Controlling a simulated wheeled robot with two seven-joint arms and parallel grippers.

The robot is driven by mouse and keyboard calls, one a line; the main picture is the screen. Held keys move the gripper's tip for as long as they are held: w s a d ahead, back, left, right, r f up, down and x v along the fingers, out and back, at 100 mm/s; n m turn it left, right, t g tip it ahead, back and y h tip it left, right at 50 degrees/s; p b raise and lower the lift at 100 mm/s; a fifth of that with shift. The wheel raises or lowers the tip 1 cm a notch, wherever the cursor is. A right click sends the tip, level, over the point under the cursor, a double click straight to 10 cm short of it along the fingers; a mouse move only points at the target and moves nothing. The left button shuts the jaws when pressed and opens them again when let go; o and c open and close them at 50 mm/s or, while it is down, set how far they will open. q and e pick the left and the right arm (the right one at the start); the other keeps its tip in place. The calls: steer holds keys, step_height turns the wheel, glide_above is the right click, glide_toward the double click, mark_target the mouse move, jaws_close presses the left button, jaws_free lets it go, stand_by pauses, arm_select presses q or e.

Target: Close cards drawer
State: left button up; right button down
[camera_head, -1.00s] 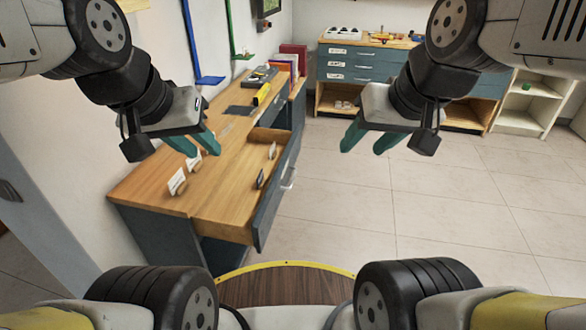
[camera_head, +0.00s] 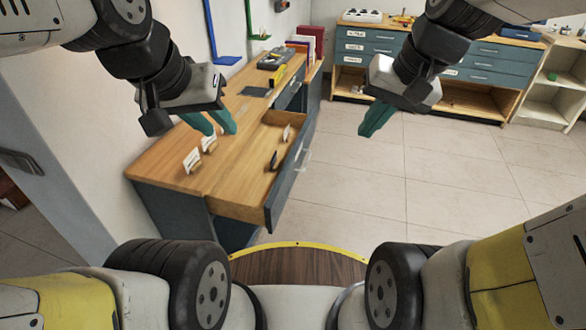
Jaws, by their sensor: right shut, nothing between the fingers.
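The drawer with a blue-grey front (camera_head: 284,184) stands pulled out from the right side of the wooden desk (camera_head: 160,165). Its pale handle (camera_head: 303,158) faces right. Small card-like pieces stand inside the drawer, one near its far end (camera_head: 286,132) and a dark-backed one (camera_head: 273,160) nearer. My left gripper (camera_head: 212,124) is open and empty, its teal fingers above the desktop as seen from here. My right gripper (camera_head: 366,133) is shut and empty, to the right of the drawer front and apart from it, in front of the floor.
Two small cards in holders (camera_head: 192,160) stand on the desktop. Books (camera_head: 308,45) and a tool case (camera_head: 275,60) are at the desk's far end. A blue drawer cabinet (camera_head: 370,48) and white shelf (camera_head: 550,85) stand at the back. The tiled floor (camera_head: 450,175) right of the desk is clear.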

steer(key=w+a+f+m+g+y, duration=0.1)
steer(key=w+f+m+g+y, duration=0.25)
steer(key=w+f, duration=0.55)
steer(key=w+a+f+m+g+y, duration=0.1)
steer(key=w+f+m+g+y, duration=0.1)
steer(key=w+f+m+y, duration=0.65)
steer(key=m+t+y, duration=0.2)
steer(key=m+t, duration=0.5)
steer(key=m, duration=0.1)
glide_toward(282, 199)
steer(key=shift+g, duration=0.25)
steer(key=x, duration=0.6)
steer(key=shift+w+a+r, duration=0.1)
steer(key=shift+a+r, duration=0.05)
steer(key=shift+a, duration=0.25)
steer(key=shift+a, duration=0.15)
